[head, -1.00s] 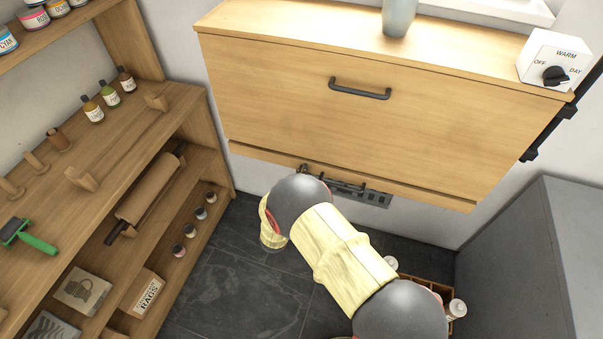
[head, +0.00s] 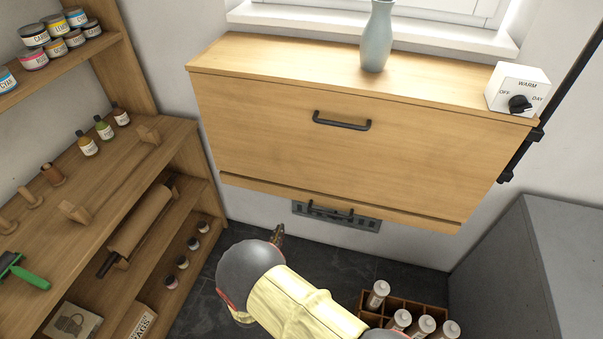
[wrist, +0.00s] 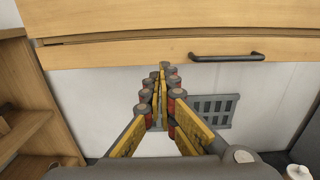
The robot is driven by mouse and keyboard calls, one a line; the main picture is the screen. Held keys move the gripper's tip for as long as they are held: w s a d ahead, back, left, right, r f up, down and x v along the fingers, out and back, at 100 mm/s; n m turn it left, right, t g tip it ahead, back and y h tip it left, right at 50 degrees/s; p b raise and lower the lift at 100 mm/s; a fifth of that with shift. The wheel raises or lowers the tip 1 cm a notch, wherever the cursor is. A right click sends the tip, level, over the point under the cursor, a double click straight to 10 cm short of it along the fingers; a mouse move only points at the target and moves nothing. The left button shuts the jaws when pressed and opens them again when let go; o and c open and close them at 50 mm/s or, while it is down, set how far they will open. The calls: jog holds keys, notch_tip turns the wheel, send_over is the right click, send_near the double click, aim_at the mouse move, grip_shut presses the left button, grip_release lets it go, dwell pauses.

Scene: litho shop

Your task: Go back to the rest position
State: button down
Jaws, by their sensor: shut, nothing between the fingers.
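My gripper (head: 278,235) shows in the head view at the end of my arm, below the lower edge of the wooden drop-front cabinet (head: 250,115). Most of it is hidden behind my grey wrist joint. In the wrist view my gripper (wrist: 163,75) has its fingers brought together at the tips, with nothing between them. The cabinet front (wrist: 120,20) and its dark bar handle (wrist: 228,57) lie beyond the fingertips. The cabinet front is closed.
A wall vent (head: 340,217) sits under the cabinet. A wooden shelf unit (head: 165,135) with bottles, tins and a roller stands left. A grey cabinet (head: 530,260) stands right. A wooden crate of bottles (head: 432,310) is on the floor. A vase (head: 377,38) tops the cabinet.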

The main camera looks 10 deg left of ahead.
jog(key=s+d+f+m+g+h, duration=0.2)
jog(key=d, duration=0.3)
jog(key=s+d+f+m+g+h, duration=0.2)
jog(key=d+h, duration=0.1)
jog(key=d, duration=0.2)
jog(key=s+d+r+m+g+h, duration=0.2)
jog(key=s+d+r+m+g, duration=0.15)
jog(key=d+m, duration=0.2)
jog(key=s+d+r+m+g+h, duration=0.2)
jog(key=s+d+r+m+g, duration=0.15)
jog(key=d, duration=0.25)
jog(key=s+d+r+m+g+y, duration=0.3)
jog(key=s+r+m+y, duration=0.15)
jog(key=r+m, duration=0.4)
jog(key=s+d+r+m+g+y, duration=0.4)
jog(key=s+r+m, duration=0.25)
jog(key=r, duration=0.35)
jog(key=s+d+r+m+t+y, duration=0.1)
jog(key=d+r+m+t, duration=0.4)
jog(key=r, duration=0.9)
jog(key=shift+s+d+m+t+y, duration=0.3)
jog(key=shift+d+m+y, duration=0.5)
jog(key=shift+d, duration=1.2)
